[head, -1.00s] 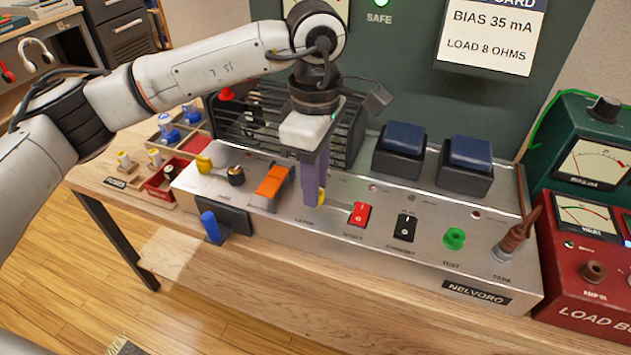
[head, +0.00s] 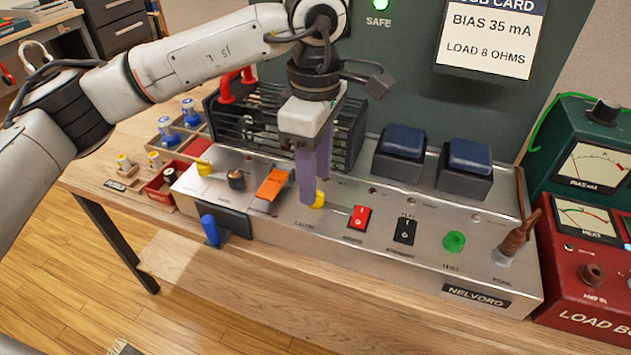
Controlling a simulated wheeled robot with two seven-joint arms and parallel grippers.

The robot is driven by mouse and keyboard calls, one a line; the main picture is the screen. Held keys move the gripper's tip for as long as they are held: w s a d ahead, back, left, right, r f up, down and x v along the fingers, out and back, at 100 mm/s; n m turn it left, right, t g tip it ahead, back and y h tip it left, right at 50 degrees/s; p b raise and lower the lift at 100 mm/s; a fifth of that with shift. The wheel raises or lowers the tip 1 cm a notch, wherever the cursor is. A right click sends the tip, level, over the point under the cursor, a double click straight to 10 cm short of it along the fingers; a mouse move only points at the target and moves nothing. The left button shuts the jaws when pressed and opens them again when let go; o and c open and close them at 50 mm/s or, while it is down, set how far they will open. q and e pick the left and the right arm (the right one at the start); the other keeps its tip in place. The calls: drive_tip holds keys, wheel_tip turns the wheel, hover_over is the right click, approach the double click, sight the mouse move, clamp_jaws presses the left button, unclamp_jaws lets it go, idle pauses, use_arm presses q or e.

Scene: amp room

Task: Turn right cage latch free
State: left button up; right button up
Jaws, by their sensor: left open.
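The right cage latch (head: 318,201) is a yellow knob on the silver amp chassis (head: 420,262), in front of the black cage's right end. A matching yellow left latch (head: 203,168) sits near the chassis's left end. My left gripper (head: 313,196) points down at the right latch, its purple fingers open. The fingers cover part of the latch. I cannot tell whether they touch it. The black slatted cage (head: 240,122) stands behind, partly hidden by my gripper, with a red handle (head: 235,82) on top. My right gripper is not in view.
An orange switch cover (head: 273,184) is close left of the gripper. A red rocker (head: 358,218) and a black rocker (head: 404,231) lie to its right. Two blue-topped transformers (head: 402,140) stand behind. A blue lever (head: 210,229) sticks out at the front left.

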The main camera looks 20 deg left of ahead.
use_arm(q)
wheel_tip(320, 180, up, 8)
drive_tip(key=shift+f, duration=0.1)
idle(0.4)
